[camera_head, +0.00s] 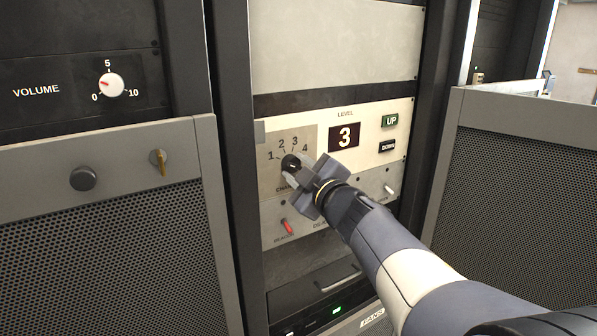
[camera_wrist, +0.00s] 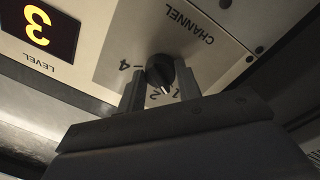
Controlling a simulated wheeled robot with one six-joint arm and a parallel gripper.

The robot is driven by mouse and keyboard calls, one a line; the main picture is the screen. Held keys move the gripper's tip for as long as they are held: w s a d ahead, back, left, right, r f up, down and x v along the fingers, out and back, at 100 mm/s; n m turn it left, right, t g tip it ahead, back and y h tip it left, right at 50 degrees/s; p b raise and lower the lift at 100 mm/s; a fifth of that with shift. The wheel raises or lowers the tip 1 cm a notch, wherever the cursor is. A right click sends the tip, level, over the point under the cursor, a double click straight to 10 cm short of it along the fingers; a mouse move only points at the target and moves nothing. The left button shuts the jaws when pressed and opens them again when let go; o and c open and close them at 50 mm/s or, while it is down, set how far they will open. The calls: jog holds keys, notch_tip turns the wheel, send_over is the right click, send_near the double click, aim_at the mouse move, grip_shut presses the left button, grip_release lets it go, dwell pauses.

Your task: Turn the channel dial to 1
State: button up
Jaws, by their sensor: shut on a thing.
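The channel dial (camera_head: 290,162) is a black round knob on a light panel, with the numbers 1 to 4 arched above it. In the wrist view the dial (camera_wrist: 158,69) sits between the two fingers of my gripper (camera_wrist: 160,84), which is shut on it. Its white pointer tip appears to lie between the 2 and the 1 in that view; the exact setting is hard to tell. The 3 is hidden there, apparently behind a finger. In the head view my gripper (camera_head: 299,172) covers the lower right of the dial and part of the CHANNEL label.
A level display (camera_head: 344,136) reads 3, with a green UP button (camera_head: 390,120) and a black DOWN button (camera_head: 387,145) to its right. A red switch (camera_head: 287,226) and a white switch (camera_head: 389,190) sit below. A volume knob (camera_head: 110,85) is on the left rack.

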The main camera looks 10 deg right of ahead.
jog(key=o, duration=1)
jog(key=shift+s, duration=0.1)
jog(key=v, duration=1)
jog(key=shift+s+d, duration=0.15)
jog(key=shift+s, duration=0.2)
jog(key=shift+w, duration=0.1)
jog(key=x, duration=1)
jog(key=shift+w, duration=0.4)
jog(key=shift+s, duration=0.1)
